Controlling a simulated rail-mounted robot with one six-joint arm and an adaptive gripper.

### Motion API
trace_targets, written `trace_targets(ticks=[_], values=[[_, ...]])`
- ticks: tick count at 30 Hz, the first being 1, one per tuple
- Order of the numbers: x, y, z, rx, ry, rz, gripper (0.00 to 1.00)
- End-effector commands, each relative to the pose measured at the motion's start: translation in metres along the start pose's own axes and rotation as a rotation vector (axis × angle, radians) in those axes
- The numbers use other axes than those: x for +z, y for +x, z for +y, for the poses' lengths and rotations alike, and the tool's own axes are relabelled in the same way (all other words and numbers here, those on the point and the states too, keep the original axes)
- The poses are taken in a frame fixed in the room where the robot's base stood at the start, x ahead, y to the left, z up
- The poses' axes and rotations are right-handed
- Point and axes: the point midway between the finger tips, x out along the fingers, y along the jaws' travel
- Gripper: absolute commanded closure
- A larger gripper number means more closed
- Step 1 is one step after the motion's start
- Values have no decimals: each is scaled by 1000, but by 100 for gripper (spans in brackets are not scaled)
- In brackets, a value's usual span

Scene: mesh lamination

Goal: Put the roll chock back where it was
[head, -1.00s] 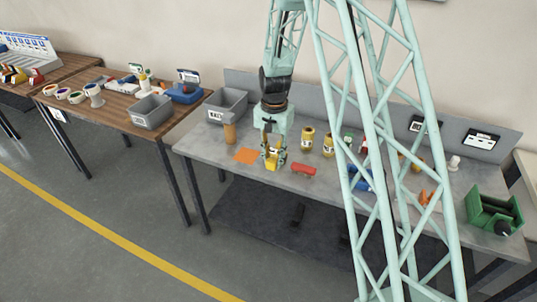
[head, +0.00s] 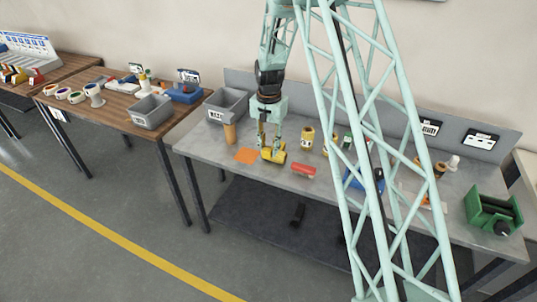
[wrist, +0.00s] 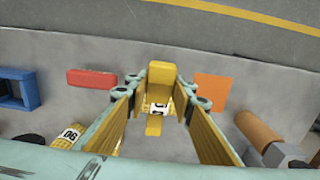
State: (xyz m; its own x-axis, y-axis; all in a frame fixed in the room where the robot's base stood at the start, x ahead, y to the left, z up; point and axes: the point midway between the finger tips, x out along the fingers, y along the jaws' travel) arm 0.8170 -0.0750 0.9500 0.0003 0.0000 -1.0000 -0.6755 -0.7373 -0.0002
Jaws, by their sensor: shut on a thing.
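A red block (head: 303,171) lies right of the chock, close by. A green device (head: 493,209) is at the far right.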

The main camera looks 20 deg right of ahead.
Motion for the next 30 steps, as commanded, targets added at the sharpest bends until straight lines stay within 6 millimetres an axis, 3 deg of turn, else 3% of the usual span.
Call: trace_targets(ticks=[3, 14, 30], values=[[-6, 1, -5, -1, 0, 1, 89], [-5, 34, -4, 0, 0, -1, 89], [-5, 40, -4, 0, 0, 0, 89]])
